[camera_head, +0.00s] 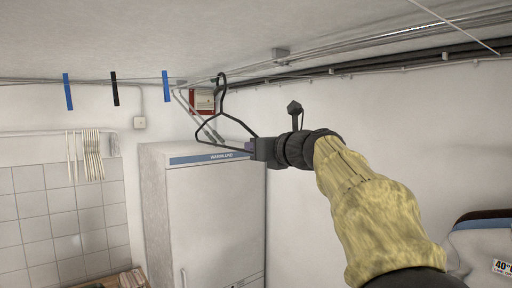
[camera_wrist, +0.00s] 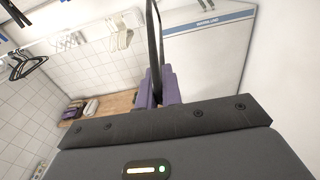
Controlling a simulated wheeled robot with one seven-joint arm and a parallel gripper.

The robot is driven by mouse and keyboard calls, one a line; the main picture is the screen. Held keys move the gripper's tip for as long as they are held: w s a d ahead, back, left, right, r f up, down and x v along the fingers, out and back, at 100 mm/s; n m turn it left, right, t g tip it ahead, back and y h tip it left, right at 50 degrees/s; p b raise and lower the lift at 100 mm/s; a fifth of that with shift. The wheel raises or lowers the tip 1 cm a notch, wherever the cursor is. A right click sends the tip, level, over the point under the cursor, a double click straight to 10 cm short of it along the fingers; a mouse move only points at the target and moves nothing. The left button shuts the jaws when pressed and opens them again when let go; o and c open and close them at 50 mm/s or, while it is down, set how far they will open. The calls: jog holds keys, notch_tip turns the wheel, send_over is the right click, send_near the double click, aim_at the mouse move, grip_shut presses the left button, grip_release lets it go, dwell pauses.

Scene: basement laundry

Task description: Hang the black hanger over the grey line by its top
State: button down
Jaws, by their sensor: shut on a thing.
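The black hanger (camera_head: 202,128) is in the air in front of the white cabinet, hook up. My gripper (camera_head: 255,149) is shut on its lower right corner. In the wrist view the hanger's dark bar (camera_wrist: 154,40) runs up from between the purple fingertips (camera_wrist: 158,88). The hanger's hook (camera_head: 221,80) is at the height of the grey line (camera_head: 140,79) in the head view and appears to overlap it. I cannot tell whether the hook is over the line, touching it, or in front of it.
Two blue pegs (camera_head: 68,92) (camera_head: 166,86) and a black peg (camera_head: 115,88) are on the line at left. A tall white cabinet (camera_head: 205,210) stands behind the hanger. Pipes (camera_head: 350,66) run below the ceiling. Other black hangers (camera_wrist: 27,65) show at left in the wrist view.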

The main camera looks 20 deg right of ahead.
jog(key=c, duration=1.5)
grip_release()
jog(key=b+v, duration=0.5)
jog(key=v, duration=1.2)
jog(key=shift+s, duration=0.2)
